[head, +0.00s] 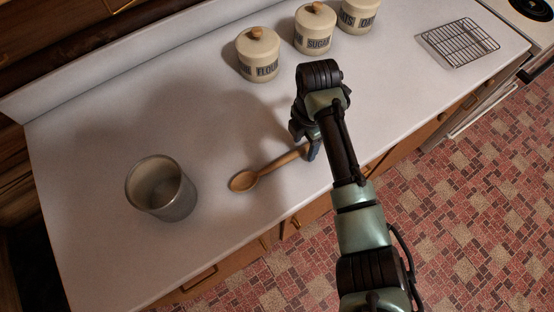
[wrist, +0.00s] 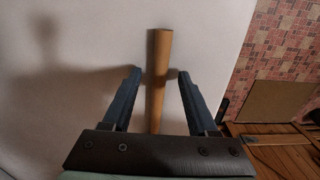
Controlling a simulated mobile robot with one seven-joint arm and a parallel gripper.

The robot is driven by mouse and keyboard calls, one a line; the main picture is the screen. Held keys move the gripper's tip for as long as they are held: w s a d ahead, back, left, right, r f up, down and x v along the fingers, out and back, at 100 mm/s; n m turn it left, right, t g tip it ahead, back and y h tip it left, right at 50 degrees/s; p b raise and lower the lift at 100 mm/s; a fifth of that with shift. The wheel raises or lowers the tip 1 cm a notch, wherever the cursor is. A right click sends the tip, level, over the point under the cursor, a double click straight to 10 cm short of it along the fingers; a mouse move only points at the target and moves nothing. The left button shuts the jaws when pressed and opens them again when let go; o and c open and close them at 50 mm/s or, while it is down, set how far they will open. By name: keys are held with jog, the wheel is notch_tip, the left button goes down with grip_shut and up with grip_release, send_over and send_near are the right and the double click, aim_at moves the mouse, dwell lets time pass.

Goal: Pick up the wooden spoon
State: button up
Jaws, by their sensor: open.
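The wooden spoon (head: 262,173) lies on the white countertop near its front edge, bowl to the left and handle toward my gripper. My gripper (head: 312,150) is over the handle end in the head view, and the arm hides part of that end. In the wrist view the spoon's handle (wrist: 158,75) runs between the two blue fingers of my open gripper (wrist: 159,74). A gap shows on each side of the handle at the fingertips. The bowl is not visible in the wrist view.
A grey cylindrical container (head: 162,190) stands left of the spoon. A flour canister (head: 257,58), a sugar canister (head: 314,30) and a third canister (head: 358,14) stand at the back. A wire rack (head: 458,43) lies at the right. The countertop (head: 100,130) is clear at the left.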

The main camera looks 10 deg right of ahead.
jog(key=shift+f, duration=0.35)
grip_shut()
jog(key=shift+r, duration=0.1)
